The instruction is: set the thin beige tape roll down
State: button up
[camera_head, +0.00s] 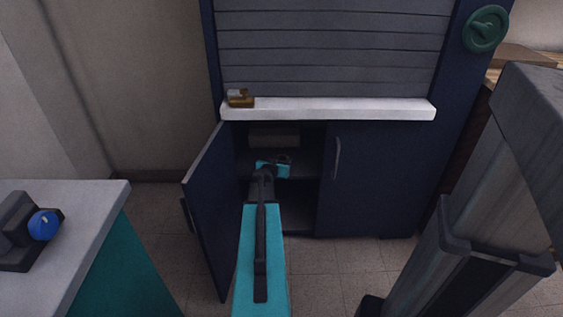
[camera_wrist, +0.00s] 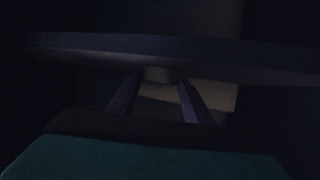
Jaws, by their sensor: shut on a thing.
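My gripper (camera_head: 283,160) reaches through the open left door of the dark blue cabinet, at the level of its inner shelf. In the wrist view my gripper (camera_wrist: 158,82) has its two fingers shut on a small dim beige piece, the thin beige tape roll (camera_wrist: 157,73). Only a little of the roll shows between the fingertips. In the head view I cannot make out the roll, and the dark hides whether it touches the shelf (camera_head: 300,168).
A pale beige block (camera_head: 273,138) stands inside the cabinet behind my gripper. The open left door (camera_head: 213,210) is close to my arm; the right door (camera_head: 365,180) is shut. A white ledge (camera_head: 330,109) above holds a brown tape dispenser (camera_head: 240,98). A white-topped counter (camera_head: 95,205) is left.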

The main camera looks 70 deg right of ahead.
jog(key=o, duration=1)
jog(key=shift+o, duration=0.2)
jog(key=shift+r+p, duration=0.15)
jog(key=shift+p, duration=0.15)
jog(key=p+v, duration=0.1)
jog(key=v, duration=1.1)
